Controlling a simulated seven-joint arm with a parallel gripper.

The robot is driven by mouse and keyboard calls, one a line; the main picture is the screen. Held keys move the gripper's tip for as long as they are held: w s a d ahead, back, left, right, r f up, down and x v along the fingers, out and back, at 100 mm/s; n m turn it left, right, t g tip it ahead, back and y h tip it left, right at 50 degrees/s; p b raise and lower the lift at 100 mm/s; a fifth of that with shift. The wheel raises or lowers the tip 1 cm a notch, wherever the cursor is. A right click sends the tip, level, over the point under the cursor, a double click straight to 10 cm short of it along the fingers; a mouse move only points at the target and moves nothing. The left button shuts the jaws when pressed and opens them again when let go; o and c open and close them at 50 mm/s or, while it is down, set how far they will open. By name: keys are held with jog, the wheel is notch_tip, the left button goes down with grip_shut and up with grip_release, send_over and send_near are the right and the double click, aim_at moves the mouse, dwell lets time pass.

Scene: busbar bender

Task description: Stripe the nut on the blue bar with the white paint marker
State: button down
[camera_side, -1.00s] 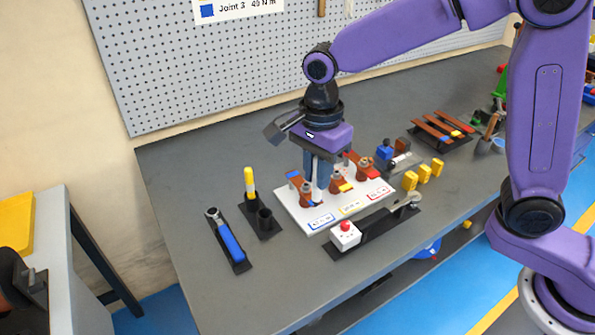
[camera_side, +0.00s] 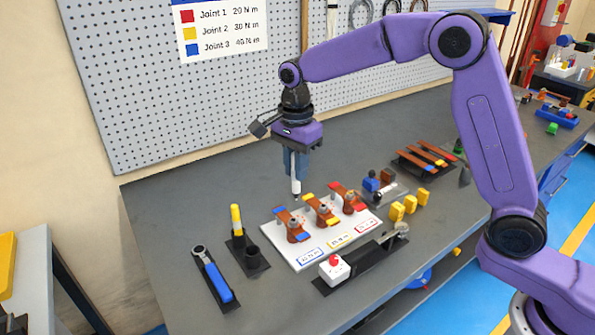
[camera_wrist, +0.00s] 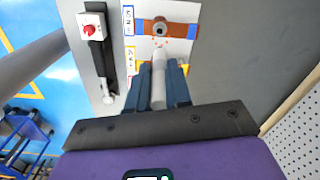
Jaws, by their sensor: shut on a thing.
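My gripper (camera_side: 296,165) is shut on the white paint marker (camera_side: 295,184), which points straight down. Its tip is in the air above the back of the white board (camera_side: 312,262), clear of the bars. The blue bar (camera_side: 302,238), a copper strip with blue ends, is the leftmost of the three on the board. Its nut (camera_side: 294,224) sits on top of its post. In the wrist view, the marker (camera_wrist: 158,82) points toward the blue bar (camera_wrist: 181,32) and the nut (camera_wrist: 159,28). Paint on the nut is too small to tell.
Yellow (camera_side: 322,211) and red (camera_side: 349,200) bars stand right of the blue bar. A red-button box (camera_side: 334,268) stands in front.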

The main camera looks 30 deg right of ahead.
aim_at(296, 192)
jog(key=shift+f, duration=2.45)
jog(key=shift+f, duration=0.35)
jog(key=shift+a, duration=0.9)
dwell(2.7)
jog(key=shift+r, duration=0.1)
jog(key=shift+r, duration=2.9)
